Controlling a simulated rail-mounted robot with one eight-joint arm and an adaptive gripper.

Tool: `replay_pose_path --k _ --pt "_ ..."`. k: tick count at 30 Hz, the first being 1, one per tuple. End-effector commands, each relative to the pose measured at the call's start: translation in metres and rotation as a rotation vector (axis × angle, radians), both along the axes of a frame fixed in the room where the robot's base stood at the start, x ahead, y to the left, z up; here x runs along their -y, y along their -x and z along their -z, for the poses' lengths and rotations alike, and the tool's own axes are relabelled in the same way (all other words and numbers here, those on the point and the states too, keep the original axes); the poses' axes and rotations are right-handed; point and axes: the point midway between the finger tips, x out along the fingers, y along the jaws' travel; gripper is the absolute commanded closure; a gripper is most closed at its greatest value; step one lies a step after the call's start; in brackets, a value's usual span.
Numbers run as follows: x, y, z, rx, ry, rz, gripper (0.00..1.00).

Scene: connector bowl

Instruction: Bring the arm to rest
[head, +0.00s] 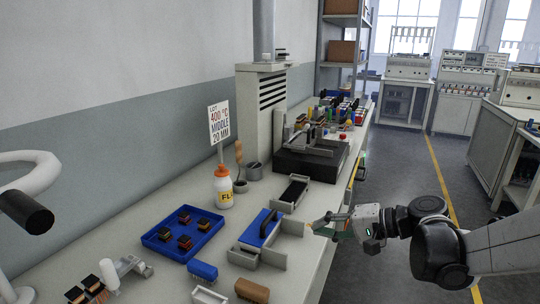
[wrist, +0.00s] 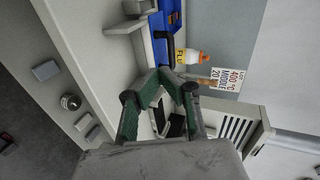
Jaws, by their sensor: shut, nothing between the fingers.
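My gripper (head: 318,224) is at the front edge of the workbench, at right of centre in the head view, with my arm reaching in from the right over the aisle. It is shut and empty. In the wrist view its green-grey fingers (wrist: 165,78) come together at the tips. In the head view the tips point left towards a grey fixture with a blue block (head: 259,228) on the bench. I cannot tell the exact gap between the tips and this fixture.
A blue connector (head: 202,271) and a brown one (head: 252,291) lie nearer. A dark machine (head: 310,160) stands farther back. The aisle at right is clear.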

Motion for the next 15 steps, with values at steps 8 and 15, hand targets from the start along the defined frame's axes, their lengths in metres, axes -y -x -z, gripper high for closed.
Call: replay_pose_path --k 8,15 --pt "-0.013 0.046 -0.008 -0.021 0.287 0.011 1.0" --pt "-0.008 0.089 -0.012 -0.001 0.537 0.012 1.0"
